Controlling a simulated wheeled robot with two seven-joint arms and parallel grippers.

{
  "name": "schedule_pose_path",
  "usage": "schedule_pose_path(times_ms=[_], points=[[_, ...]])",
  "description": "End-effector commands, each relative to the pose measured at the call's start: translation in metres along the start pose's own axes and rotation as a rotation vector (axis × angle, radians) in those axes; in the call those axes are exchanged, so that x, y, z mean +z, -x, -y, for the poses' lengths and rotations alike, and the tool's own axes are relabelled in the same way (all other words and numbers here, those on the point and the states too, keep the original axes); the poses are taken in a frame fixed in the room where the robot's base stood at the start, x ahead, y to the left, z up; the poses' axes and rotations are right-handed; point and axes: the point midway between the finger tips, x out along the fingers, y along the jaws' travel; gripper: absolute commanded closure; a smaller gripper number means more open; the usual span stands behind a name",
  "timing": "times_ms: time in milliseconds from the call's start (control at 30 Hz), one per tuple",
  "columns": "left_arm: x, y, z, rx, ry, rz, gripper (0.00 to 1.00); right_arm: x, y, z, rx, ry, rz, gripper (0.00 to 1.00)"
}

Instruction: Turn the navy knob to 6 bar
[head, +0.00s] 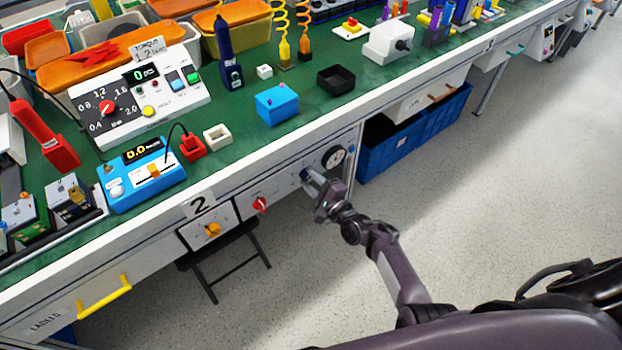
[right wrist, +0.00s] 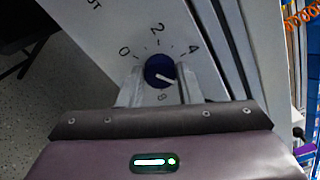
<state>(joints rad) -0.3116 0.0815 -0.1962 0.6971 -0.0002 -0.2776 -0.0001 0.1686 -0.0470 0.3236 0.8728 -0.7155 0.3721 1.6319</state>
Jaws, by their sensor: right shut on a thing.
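The navy knob (right wrist: 160,71) is on a pale panel with printed numbers in the right wrist view. A white pointer line on its face points right and slightly down, past the 4 mark. The 0 is at its left, 2 above, 4 at upper right; a mark below it looks like an 8. My right gripper (right wrist: 160,88) is shut on the knob, one finger on each side. In the head view the knob (head: 304,174) is partly hidden by my right gripper (head: 314,184), on the bench's front panel. My left gripper is not in view.
A round gauge (head: 333,157) is just right of the knob on the bench front. A red knob (head: 260,205) and an orange knob (head: 211,230) are to its left. Blue crates (head: 390,150) stand under the bench at right. The floor in front is clear.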

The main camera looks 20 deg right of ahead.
Motion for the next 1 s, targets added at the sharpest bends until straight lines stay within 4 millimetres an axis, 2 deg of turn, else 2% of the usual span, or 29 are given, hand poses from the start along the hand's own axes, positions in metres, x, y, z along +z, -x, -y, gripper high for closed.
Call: schedule_pose_path(times_ms=[567,600,733,1000], points=[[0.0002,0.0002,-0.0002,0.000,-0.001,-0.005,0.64,-0.0005,0.0007,-0.0015,0.003,-0.035,-0.001,0.91],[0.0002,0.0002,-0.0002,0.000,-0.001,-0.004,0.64,-0.0005,0.0007,-0.0015,0.003,-0.035,-0.002,0.66],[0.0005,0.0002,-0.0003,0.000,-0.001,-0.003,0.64,-0.0004,0.0006,-0.0011,0.002,-0.035,-0.001,0.49],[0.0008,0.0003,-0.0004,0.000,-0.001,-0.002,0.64,-0.0003,0.0005,-0.0003,0.001,-0.034,-0.001,0.47]])
